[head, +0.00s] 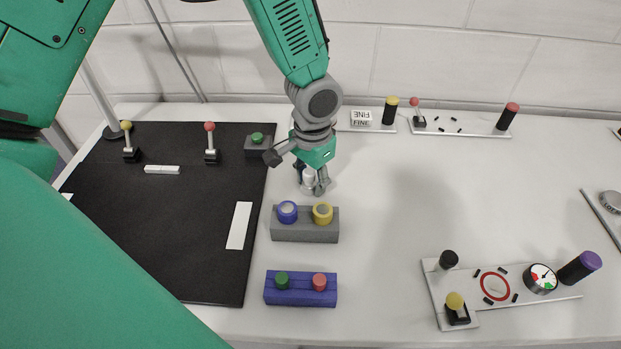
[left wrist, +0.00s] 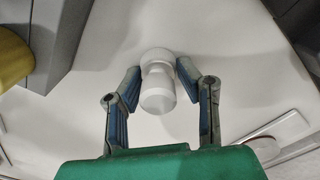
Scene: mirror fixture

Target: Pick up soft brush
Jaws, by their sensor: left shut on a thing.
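My left gripper (head: 310,181) reaches down to the white table just behind the grey block with the blue and yellow rings. It is shut on a small white rounded piece (head: 308,177), which I take to be the soft brush. In the left wrist view the same brush (left wrist: 158,82) stands between the two fingertips (left wrist: 160,78), with a wider cap, a narrower neck and a rounded end. I cannot tell whether it still touches the table. My right gripper is not in view.
The grey block (head: 305,230) and a blue block with green and red knobs (head: 300,290) stand in front. A black mat with levers (head: 150,230) lies left. White fixture plates line the back and the front right (head: 435,290). The table's middle right (head: 410,210) is clear.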

